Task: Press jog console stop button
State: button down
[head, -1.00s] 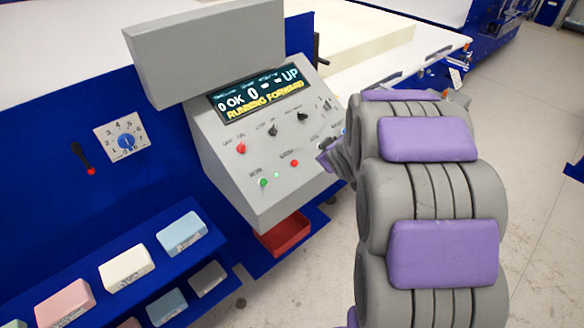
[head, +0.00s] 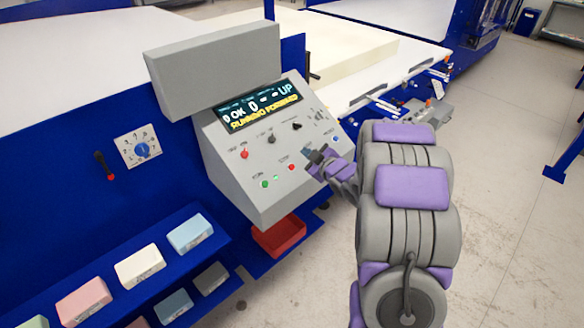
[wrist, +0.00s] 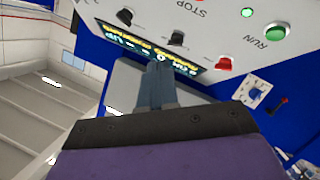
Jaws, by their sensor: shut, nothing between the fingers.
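The grey jog console (head: 225,160) has a sloped panel whose screen (head: 258,108) reads "RUNNING FORWARD". The red stop button (head: 291,167) sits on the lower panel, right of a small lit green lamp and the green run button (head: 265,184). My gripper (head: 315,154) is shut and empty, just right of the stop button in the head view. Its closed fingers (wrist: 157,85) point toward the panel; contact cannot be told.
A red knob (head: 244,154) and black knobs (head: 271,139) are on the panel above the buttons. A red tray (head: 279,237) is under the console. Foam blocks (head: 140,265) lie on blue shelves at the lower left. Open floor (head: 500,230) is on the right.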

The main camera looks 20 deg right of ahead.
aim_at(292, 167)
jog(key=shift+a, duration=0.2)
jog(key=w+f+b, duration=0.1)
jog(key=f, duration=0.1)
jog(key=w+f+b, duration=0.1)
jog(key=f, duration=0.1)
jog(key=w+a+f+b, duration=0.1)
jog(key=f, duration=0.1)
jog(key=shift+w+f+b, duration=0.15)
jog(key=shift+w+b, duration=0.05)
jog(key=shift+b, duration=0.15)
jog(key=shift+w+a+f+b, duration=0.15)
jog(key=shift+w+f+b, duration=0.15)
jog(key=shift+w+f, duration=0.25)
jog(key=shift+f, duration=0.2)
dwell(1.3)
jog(key=shift+a+f, duration=0.1)
jog(key=shift+f, duration=0.05)
jog(key=shift+w+a+f+b, duration=0.1)
jog(key=shift+w+f+b, duration=0.15)
jog(key=shift+f+b, duration=0.15)
dwell(0.8)
jog(key=shift+s+r, duration=0.1)
jog(key=shift+r, duration=0.1)
jog(key=shift+s+r+p, duration=0.35)
jog(key=shift+r+p, duration=0.05)
jog(key=shift+r, duration=0.2)
